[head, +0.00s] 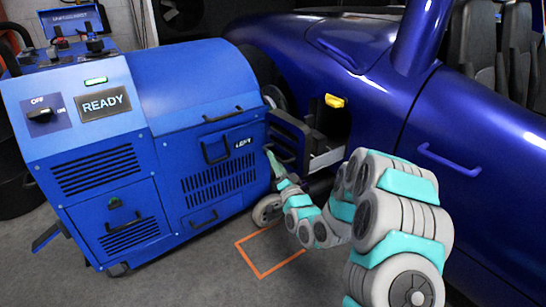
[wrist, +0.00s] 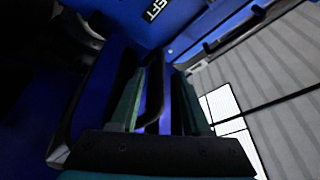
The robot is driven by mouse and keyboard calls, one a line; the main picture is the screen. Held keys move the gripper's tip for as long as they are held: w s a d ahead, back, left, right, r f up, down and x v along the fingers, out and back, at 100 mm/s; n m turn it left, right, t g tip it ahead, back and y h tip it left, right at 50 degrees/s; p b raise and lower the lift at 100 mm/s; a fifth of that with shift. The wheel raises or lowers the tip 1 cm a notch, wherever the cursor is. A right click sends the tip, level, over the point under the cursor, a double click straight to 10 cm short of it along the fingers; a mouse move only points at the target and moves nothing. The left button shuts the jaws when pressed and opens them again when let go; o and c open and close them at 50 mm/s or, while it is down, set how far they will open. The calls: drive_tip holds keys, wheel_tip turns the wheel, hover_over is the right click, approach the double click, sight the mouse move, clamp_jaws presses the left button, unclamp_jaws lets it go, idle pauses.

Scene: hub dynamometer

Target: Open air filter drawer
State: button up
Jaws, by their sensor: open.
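The blue dynamometer cabinet (head: 205,100) stands at the left in the head view. No air filter label is readable on it, so I cannot tell for certain which front is that drawer. A vented panel with a handle (head: 118,228) sits low on its left face, and a low handle (head: 204,219) sits on its right face. My gripper (head: 274,160) is at the cabinet's right end, beside the blue car. In the wrist view my gripper (wrist: 160,100) is open, with a dark curved handle (wrist: 153,95) between its green fingers. Contact cannot be told.
The blue car (head: 400,110) fills the right side, close to my arm. A small wheel (head: 267,210) stands below my gripper. An orange outline (head: 262,273) marks clear grey floor in front. A yellow part (head: 335,101) shows near the car's wheel opening.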

drive_tip(key=v, duration=0.4)
drive_tip(key=shift+s+f, duration=0.15)
drive_tip(key=shift+s, duration=0.25)
